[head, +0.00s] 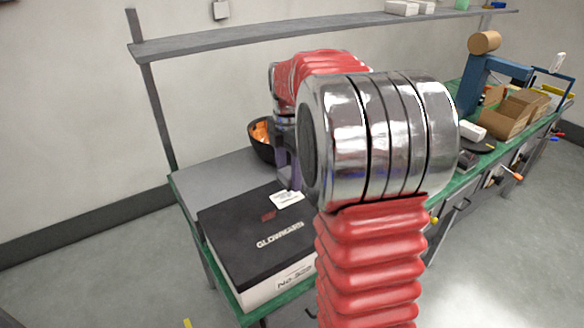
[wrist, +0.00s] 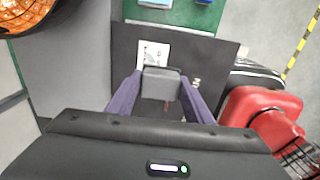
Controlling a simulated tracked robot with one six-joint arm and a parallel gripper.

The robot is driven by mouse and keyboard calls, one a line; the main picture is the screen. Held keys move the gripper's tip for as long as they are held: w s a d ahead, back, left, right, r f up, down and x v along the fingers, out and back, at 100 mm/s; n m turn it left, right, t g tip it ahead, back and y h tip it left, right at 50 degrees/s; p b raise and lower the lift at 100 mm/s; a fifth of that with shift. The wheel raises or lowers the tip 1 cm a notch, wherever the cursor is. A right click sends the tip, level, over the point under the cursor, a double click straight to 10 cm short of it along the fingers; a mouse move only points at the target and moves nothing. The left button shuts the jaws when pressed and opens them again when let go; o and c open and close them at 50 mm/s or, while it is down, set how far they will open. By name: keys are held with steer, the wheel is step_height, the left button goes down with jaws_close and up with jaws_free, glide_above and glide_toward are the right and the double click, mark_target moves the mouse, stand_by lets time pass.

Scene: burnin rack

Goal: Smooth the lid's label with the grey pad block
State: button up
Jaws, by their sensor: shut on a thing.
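A box with a black lid (head: 240,215) stands on the bench's near left end, and its white side shows below the lid. The lid's white label (head: 287,199) lies near the lid's far right edge; it also shows in the wrist view (wrist: 153,52). My gripper (wrist: 160,77) is shut on the grey pad block (wrist: 160,88), between two dark purple fingers. The block is at the label's near edge in the wrist view and covers part of it. I cannot tell whether it touches the lid. In the head view my arm hides the block and most of the gripper.
A black bowl (head: 257,146) with orange contents stands behind the box. A grey shelf (head: 240,36) runs above the bench. A blue stand (head: 476,88) and brown cartons (head: 505,116) occupy the right end. Grey surface (head: 205,180) lies bare beside the bowl.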

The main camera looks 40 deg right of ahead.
steer(key=shift+r, duration=0.85)
